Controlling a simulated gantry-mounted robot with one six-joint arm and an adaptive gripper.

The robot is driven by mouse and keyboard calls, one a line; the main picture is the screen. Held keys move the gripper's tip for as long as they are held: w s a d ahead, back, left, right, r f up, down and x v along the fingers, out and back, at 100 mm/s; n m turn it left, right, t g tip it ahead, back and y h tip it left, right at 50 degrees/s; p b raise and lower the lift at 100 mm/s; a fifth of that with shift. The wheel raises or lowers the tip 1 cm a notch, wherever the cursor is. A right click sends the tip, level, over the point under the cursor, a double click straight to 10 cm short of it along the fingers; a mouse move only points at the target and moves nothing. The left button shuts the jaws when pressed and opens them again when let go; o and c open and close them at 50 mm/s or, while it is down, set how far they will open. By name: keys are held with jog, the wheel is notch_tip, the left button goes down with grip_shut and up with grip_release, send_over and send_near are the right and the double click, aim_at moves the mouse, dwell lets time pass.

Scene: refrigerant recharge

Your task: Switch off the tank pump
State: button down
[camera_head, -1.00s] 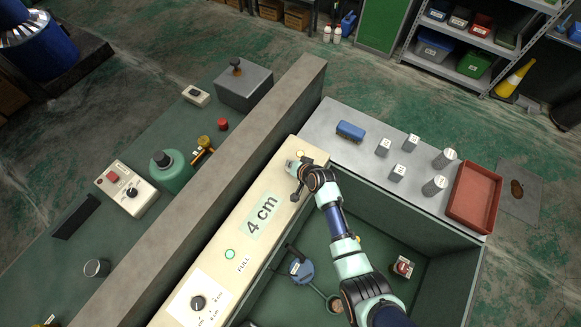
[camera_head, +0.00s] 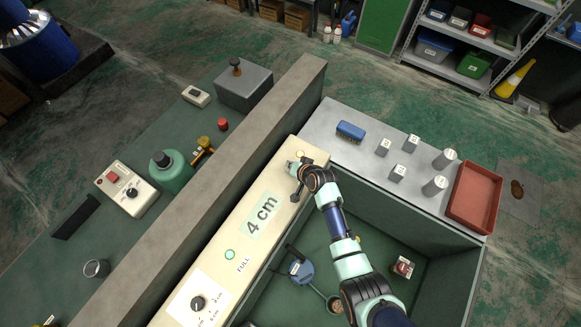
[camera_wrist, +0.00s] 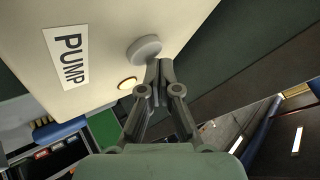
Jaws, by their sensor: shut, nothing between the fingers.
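The cream control panel (camera_head: 282,183) runs along the tank's left side, with a "4 cm" display (camera_head: 261,215). In the wrist view, a PUMP label (camera_wrist: 69,58) sits on the panel beside a round grey button (camera_wrist: 144,50) and a small amber lamp (camera_wrist: 127,83), which looks lit. My gripper (camera_wrist: 160,66) is shut and empty, with its fingertips close beside the grey button; I cannot tell whether they touch it.
A green FULL lamp (camera_head: 229,255) and a dial (camera_head: 198,303) are nearer on the panel. The grey wall (camera_head: 233,160) stands to its left. The open tank (camera_head: 411,222) is to its right. A blue brush (camera_head: 350,131), several metal weights and a red tray (camera_head: 474,197) lie beyond.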

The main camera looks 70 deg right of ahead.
jog(key=shift+f+b, duration=0.3)
jog(key=shift+f, duration=0.15)
jog(key=shift+r, duration=0.1)
jog(key=shift+r+p, duration=0.4)
jog(key=shift+p, duration=0.1)
notch_tip(320, 180, up, 6)
jog(key=p, duration=0.5)
jog(key=shift+r+p, duration=0.1)
jog(key=shift+p, duration=0.3)
